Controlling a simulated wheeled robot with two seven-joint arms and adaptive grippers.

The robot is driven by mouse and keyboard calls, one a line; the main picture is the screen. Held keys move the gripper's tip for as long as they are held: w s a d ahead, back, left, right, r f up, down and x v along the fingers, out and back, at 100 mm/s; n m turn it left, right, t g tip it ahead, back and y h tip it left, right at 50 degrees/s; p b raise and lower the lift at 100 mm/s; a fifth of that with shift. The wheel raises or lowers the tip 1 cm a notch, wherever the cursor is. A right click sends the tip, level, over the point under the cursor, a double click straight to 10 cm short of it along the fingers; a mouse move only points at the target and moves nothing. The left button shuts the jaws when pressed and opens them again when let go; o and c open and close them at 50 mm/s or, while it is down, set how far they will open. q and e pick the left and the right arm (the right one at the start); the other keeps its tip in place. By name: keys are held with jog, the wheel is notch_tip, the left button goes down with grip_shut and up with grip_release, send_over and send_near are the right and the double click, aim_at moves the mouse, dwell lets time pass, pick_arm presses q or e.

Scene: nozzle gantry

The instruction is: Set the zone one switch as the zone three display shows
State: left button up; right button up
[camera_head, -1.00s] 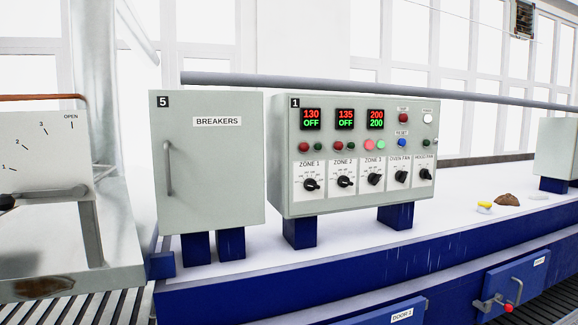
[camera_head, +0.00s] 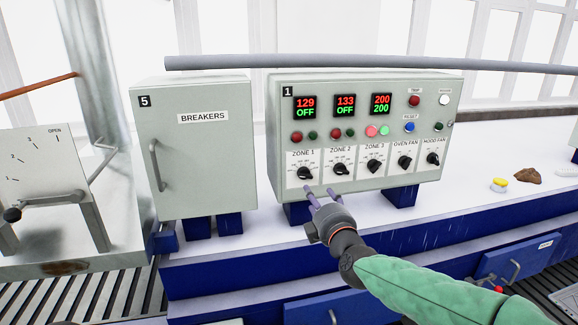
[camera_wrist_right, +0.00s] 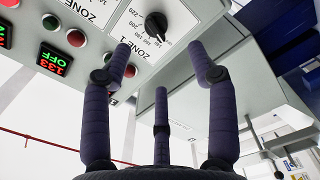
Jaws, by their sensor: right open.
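The zone 1 switch (camera_head: 304,173) is a black knob on a white plate at the lower left of control box 1; its exact setting is too small to read. It also shows upside down in the right wrist view (camera_wrist_right: 156,24) beside a numbered scale. The zone 3 display (camera_head: 381,104) reads red 200 over green 200. The zone 1 display (camera_head: 304,107) reads red 129 over green OFF. My right gripper (camera_head: 322,191) is open and empty, its fingers just below and right of the zone 1 switch, apparently apart from it. My left gripper is out of view.
Zone 2 (camera_head: 340,169) and zone 3 (camera_head: 374,166) knobs sit close to the right, with lamps above. The breakers cabinet (camera_head: 200,145) stands to the left with its handle facing out. A long rail (camera_head: 350,64) runs behind the boxes.

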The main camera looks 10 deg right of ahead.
aim_at(305, 177)
jog(key=w, duration=0.7)
jog(key=w+p, duration=0.1)
jog(key=w, duration=0.2)
jog(key=shift+w+a+r, duration=0.35)
jog(key=shift+w, duration=0.05)
jog(key=c, duration=1.1)
